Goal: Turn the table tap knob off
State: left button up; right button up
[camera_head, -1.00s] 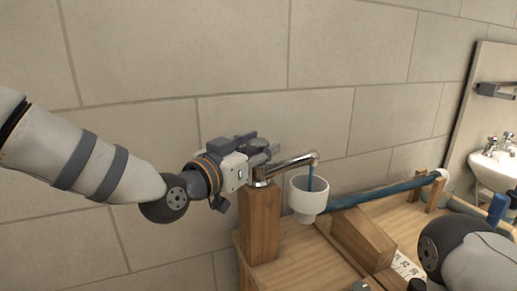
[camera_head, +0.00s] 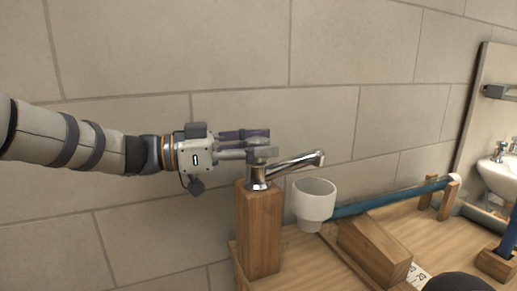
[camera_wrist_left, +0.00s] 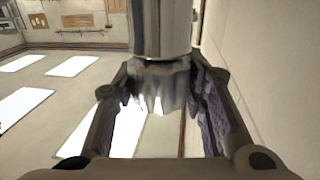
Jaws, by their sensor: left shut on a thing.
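The chrome table tap (camera_head: 296,164) stands on a wooden post (camera_head: 258,235), its spout pointing right and slightly up. My left gripper (camera_head: 262,145) comes in level from the left, its fingers around the top of the tap. In the left wrist view the ribbed metal tap knob (camera_wrist_left: 160,85) sits between the two fingers, and the gripper is shut on it. In the head view the fingers hide most of the knob. No water stream shows under the spout. My right gripper is out of view.
A white cup-shaped funnel (camera_head: 313,200) stands below and right of the spout, with a blue pipe (camera_head: 385,200) running right from it. A wooden block (camera_head: 372,248) lies on the wooden table. The tiled wall (camera_head: 150,225) is close behind. A sink (camera_head: 497,178) is at far right.

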pick_arm(q)
jog(key=shift+m+g, duration=0.3)
jog(key=shift+g, duration=0.1)
jog(key=o, duration=1.2)
jog(key=a, duration=0.4)
jog(key=s+a, duration=0.1)
jog(key=a, duration=0.3)
jog(key=s+a, duration=0.1)
jog(key=a, duration=0.2)
jog(key=shift+s+a, duration=0.1)
jog(key=shift+a, duration=0.3)
